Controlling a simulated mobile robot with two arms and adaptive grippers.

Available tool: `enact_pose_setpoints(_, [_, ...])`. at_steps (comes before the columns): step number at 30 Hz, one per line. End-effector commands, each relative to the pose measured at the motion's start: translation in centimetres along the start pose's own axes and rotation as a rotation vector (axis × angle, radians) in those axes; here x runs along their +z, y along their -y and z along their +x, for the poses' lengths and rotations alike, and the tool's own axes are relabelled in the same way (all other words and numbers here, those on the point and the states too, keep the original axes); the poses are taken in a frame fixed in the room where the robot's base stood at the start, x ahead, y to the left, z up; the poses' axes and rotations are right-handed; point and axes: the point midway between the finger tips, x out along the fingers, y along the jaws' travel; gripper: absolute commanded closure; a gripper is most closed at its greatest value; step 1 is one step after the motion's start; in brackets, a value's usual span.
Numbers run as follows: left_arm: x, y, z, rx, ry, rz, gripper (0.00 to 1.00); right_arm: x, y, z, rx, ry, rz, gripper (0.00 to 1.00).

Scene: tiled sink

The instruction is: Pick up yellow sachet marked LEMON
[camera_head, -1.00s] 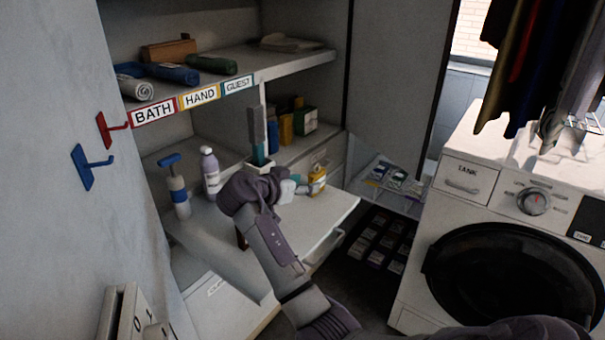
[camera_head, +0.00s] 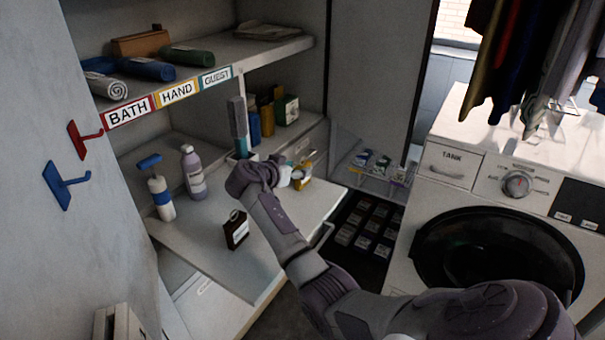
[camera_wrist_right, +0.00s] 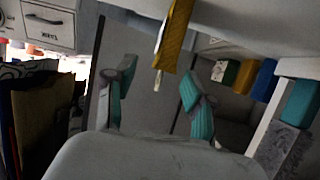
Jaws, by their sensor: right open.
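A yellow pack (camera_head: 306,180) with a pale label stands at the right part of the pull-out shelf. It also shows in the right wrist view (camera_wrist_right: 175,38), which is upside down. I cannot read its marking, so I cannot tell if it is the LEMON sachet. My right gripper (camera_head: 293,174) is beside it, partly hiding it. In the wrist view its two teal-padded fingers (camera_wrist_right: 158,82) are spread with nothing held, and the yellow pack shows beyond them, nearer the right finger. My left gripper is not in view.
A wire basket (camera_head: 373,178) and a floor tray hold several small packs. The washer (camera_head: 450,200) stands right.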

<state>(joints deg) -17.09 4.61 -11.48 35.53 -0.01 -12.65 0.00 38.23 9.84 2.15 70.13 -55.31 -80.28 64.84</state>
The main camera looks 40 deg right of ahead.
Motion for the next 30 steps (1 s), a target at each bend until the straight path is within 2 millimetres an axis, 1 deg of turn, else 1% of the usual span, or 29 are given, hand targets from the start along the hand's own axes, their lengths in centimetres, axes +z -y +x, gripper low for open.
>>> enact_pose_setpoints(1, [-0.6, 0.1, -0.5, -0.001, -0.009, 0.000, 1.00, -0.3, 0.0, 0.7, 0.004, 0.000, -0.002, 0.46])
enact_pose_setpoints(3, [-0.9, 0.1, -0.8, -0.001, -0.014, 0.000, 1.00, -0.3, 0.2, 1.7, 0.004, -0.001, -0.002, 0.46])
enact_pose_setpoints(6, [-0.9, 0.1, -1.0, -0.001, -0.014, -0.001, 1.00, -0.2, 0.3, 3.1, 0.004, -0.001, -0.002, 0.46])
enact_pose_setpoints(9, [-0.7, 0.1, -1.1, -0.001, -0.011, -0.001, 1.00, -0.1, 0.4, 4.0, 0.002, 0.000, -0.002, 0.46])
enact_pose_setpoints(17, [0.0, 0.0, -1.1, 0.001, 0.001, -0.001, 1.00, 0.0, 0.4, 4.3, 0.001, 0.001, 0.000, 0.46])
enact_pose_setpoints(20, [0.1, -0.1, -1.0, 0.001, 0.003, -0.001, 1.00, 0.0, 0.4, 4.3, 0.001, 0.000, 0.000, 0.61])
enact_pose_setpoints(21, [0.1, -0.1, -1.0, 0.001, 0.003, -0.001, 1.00, 0.0, 0.4, 4.3, 0.001, 0.000, 0.000, 0.68])
enact_pose_setpoints(27, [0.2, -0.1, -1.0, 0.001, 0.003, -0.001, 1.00, 0.0, 0.4, 4.3, 0.001, 0.000, 0.000, 1.00])
enact_pose_setpoints(30, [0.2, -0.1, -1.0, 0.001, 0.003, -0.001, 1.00, 0.0, 0.4, 4.3, 0.001, 0.000, 0.000, 1.00])
